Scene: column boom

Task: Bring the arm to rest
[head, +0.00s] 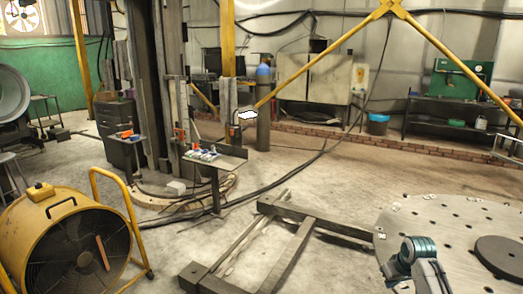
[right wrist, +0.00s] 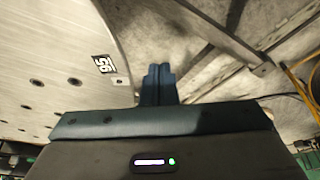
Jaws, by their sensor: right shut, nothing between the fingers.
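My right arm (head: 418,258) shows at the lower right of the head view, with teal and grey joints, in front of the round metal table (head: 440,225). In the right wrist view my right gripper (right wrist: 158,72) has its two dark blue fingers together, with nothing between them. The fingers point out past the edge of the perforated metal table (right wrist: 50,45), over the floor side. I cannot make out the fingertips in the head view. My left gripper is in neither view.
A dark disc (head: 503,256) lies on the round table. A dark beam frame (head: 290,240) lies on the floor beside it. A yellow drum fan (head: 65,240) stands at the lower left. A small stand (head: 218,162) holds items. Open floor lies mid-room.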

